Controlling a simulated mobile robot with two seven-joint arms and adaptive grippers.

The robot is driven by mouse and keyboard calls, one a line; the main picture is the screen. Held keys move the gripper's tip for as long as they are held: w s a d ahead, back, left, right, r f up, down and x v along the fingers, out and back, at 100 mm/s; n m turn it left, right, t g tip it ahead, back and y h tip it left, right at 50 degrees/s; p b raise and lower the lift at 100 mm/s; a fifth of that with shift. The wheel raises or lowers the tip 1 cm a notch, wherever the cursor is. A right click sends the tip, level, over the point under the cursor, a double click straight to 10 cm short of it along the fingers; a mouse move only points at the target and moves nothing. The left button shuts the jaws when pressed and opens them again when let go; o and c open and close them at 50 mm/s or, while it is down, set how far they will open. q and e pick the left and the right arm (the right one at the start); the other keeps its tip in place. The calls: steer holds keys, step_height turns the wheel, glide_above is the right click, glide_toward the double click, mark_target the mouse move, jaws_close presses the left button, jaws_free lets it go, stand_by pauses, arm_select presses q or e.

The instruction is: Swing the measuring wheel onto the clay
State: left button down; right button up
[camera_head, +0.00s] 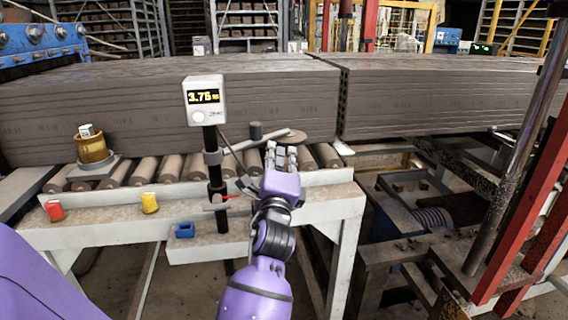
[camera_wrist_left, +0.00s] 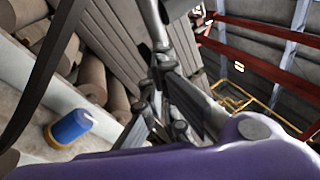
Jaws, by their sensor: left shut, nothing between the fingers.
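The clay (camera_head: 270,100) is a long grey-brown grooved block on the roller bed. The measuring wheel (camera_head: 298,136) is a flat brownish disc at the end of a thin grey swing arm (camera_head: 240,144), which reaches right from a dark post with a white readout (camera_head: 204,100) showing about 3.76. The wheel is close in front of the clay face; I cannot tell whether they touch. My left gripper (camera_head: 281,152) is shut and empty, just below the wheel and partly covering it. In the left wrist view its fingers (camera_wrist_left: 163,55) show, but the wheel cannot be made out. My right gripper is out of view.
A second clay block (camera_head: 430,100) lies beyond a narrow gap on the right. Red and steel posts (camera_head: 530,225) stand right.

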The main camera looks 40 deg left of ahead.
arm_select(q)
steer(key=w+a+n+g+y+b, duration=0.1)
steer(key=a+n+g+y+b, duration=0.6)
steer(key=a, duration=0.5)
steer(key=shift+w+a+g+y+b, duration=0.2)
steer(key=shift+g+y+b, duration=0.5)
steer(key=shift+g+b, duration=0.85)
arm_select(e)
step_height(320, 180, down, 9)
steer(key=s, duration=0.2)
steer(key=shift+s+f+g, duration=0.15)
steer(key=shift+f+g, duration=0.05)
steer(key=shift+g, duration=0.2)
arm_select(q)
steer(key=shift+f, duration=0.1)
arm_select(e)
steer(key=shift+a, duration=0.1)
